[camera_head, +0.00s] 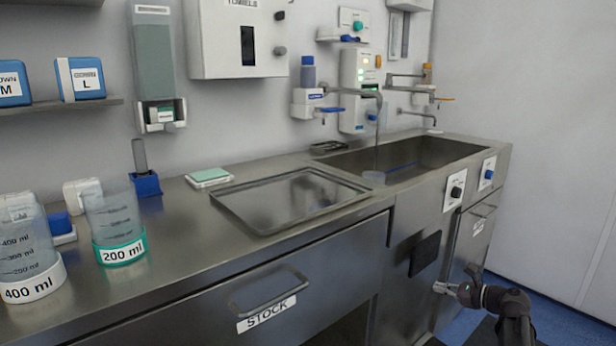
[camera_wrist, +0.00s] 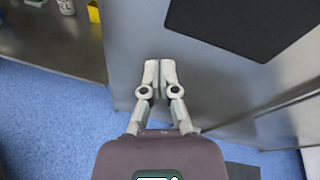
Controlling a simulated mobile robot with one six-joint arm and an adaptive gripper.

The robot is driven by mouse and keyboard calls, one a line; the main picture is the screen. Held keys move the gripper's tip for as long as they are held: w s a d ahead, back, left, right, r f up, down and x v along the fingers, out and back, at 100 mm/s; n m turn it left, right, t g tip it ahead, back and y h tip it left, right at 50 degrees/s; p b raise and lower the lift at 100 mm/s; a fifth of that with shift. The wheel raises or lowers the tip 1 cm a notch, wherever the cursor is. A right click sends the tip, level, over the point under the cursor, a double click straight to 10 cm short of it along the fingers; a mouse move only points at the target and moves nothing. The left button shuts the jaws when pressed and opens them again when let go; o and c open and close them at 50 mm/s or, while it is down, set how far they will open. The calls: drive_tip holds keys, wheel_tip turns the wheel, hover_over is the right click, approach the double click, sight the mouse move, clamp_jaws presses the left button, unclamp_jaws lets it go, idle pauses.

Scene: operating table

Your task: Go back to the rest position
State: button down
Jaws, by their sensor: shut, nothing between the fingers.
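My gripper (camera_head: 440,287) is at the lower right of the head view, below the counter top and in front of the cabinet under the sink (camera_head: 440,160). In the wrist view my gripper (camera_wrist: 160,72) points at the grey cabinet front (camera_wrist: 140,30), with its fingertips together and nothing between them. My arm reaches in from the bottom right of the head view. I cannot tell how far the fingertips are from the cabinet front.
The steel counter holds a 400 ml beaker (camera_head: 33,288), a 200 ml beaker (camera_head: 121,252) and an empty-looking tray (camera_head: 240,222). A STOCK drawer handle (camera_head: 268,292) sticks out below. Blue floor (camera_head: 570,325) is open at the right.

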drive_tip(key=s+a+f+n+g+h+p, duration=0.1)
drive_tip(key=s+a+f+n+g, duration=0.2)
drive_tip(key=a+n, duration=0.3)
drive_tip(key=s+a+f+n+g+h+p, duration=0.1)
drive_tip(key=s+a+f+n+g+h, duration=0.15)
drive_tip(key=a, duration=0.45)
drive_tip(key=s+a+f+n+g+h+p, duration=0.3)
drive_tip(key=s+a+n+g+h, duration=0.35)
drive_tip(key=s+n, duration=0.7)
wheel_tip(320, 180, up, 38)
drive_tip(key=w+a+n+t+h+p, duration=0.1)
drive_tip(key=p, duration=3.7)
drive_tip(key=shift+w+a, duration=0.2)
drive_tip(key=shift+w, duration=0.05)
